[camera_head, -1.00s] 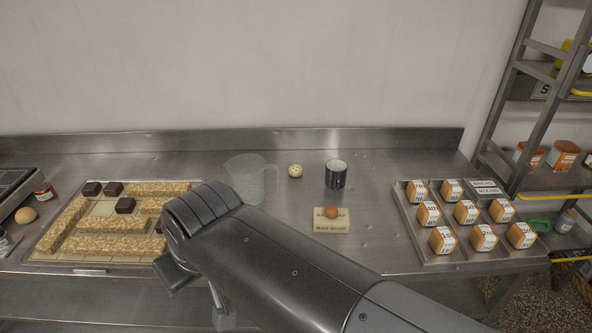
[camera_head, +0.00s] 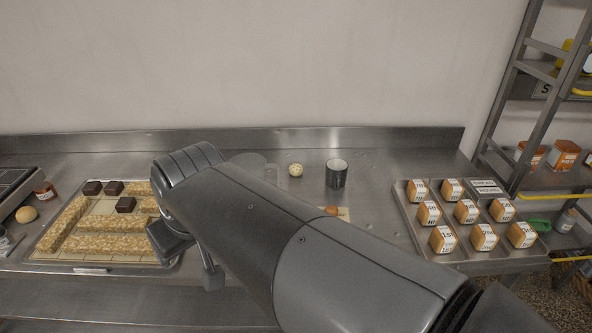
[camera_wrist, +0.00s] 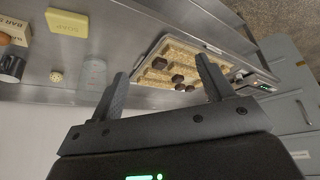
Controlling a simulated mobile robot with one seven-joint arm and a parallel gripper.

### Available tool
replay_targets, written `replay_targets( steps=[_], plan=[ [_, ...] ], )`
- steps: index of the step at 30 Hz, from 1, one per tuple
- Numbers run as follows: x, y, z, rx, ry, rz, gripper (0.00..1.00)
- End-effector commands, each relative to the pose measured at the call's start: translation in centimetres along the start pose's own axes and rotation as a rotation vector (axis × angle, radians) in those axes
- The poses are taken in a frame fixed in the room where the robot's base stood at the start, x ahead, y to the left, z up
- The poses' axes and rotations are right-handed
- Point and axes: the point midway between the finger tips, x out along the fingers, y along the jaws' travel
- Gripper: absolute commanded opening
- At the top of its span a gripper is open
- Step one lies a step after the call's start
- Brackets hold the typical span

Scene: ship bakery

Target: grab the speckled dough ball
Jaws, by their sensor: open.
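The speckled dough ball (camera_head: 295,170) is small, round and cream with dark specks. It sits on the steel counter near the back wall, between the clear measuring jug (camera_head: 246,162) and a dark metal cup (camera_head: 336,174). In the wrist view the dough ball (camera_wrist: 56,76) is at the left, outside the space between my fingers. My gripper (camera_wrist: 160,68) is open and empty, with its fingers spread towards the tray of bars. In the head view my arm covers most of the jug and hides most of my gripper.
A tray (camera_head: 75,267) with crumbly bars and dark cubes lies left. A tray (camera_head: 408,222) of labelled loaves stands right. A labelled bar, mostly behind my arm, bears a round brown item (camera_head: 331,210). A yellow soap block (camera_wrist: 67,22) shows in the wrist view. A backsplash (camera_head: 400,140) runs behind.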

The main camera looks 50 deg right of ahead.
Motion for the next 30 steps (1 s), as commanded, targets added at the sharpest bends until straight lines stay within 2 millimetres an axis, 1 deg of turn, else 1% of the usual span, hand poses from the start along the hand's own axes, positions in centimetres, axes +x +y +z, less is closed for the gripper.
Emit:
replay_targets(
  steps=[1, 3, 6, 8, 9, 11, 12, 14, 15, 17, 18, 20, 21, 23, 24, 26, 27, 29, 30],
  plan=[
    [0.3, 1.0, -1.7, 0.006, -0.013, 0.008, 0.74],
    [0.6, 2.2, -3.9, 0.006, -0.025, 0.014, 0.74],
    [1.4, 4.4, -7.0, 0.004, -0.041, 0.022, 0.74],
    [1.9, 5.9, -8.7, 0.003, -0.05, 0.025, 0.74],
    [2.4, 7.0, -9.8, 0.003, -0.056, 0.027, 0.74],
    [3.1, 8.7, -11.4, 0.002, -0.063, 0.029, 0.74],
    [3.6, 9.9, -12.4, 0.003, -0.069, 0.029, 0.74],
    [4.5, 11.9, -13.8, 0.003, -0.076, 0.03, 0.74],
    [5.2, 13.3, -14.6, 0.003, -0.08, 0.03, 0.74],
    [6.1, 15.4, -15.8, 0.005, -0.086, 0.03, 0.74],
    [6.8, 16.9, -16.4, 0.005, -0.089, 0.029, 0.74],
    [7.9, 19.3, -17.3, 0.007, -0.094, 0.029, 0.74],
    [8.7, 21.0, -17.8, 0.008, -0.097, 0.027, 0.74],
    [9.9, 23.5, -18.4, 0.011, -0.1, 0.025, 0.74],
    [10.7, 25.2, -18.7, 0.011, -0.102, 0.023, 0.74],
    [11.9, 27.9, -19.0, 0.014, -0.103, 0.021, 0.74],
    [12.8, 29.8, -19.1, 0.016, -0.104, 0.019, 0.74],
    [14.1, 32.6, -19.0, 0.02, -0.105, 0.016, 0.74],
    [14.9, 34.4, -18.8, 0.022, -0.105, 0.014, 0.74]
  ],
)
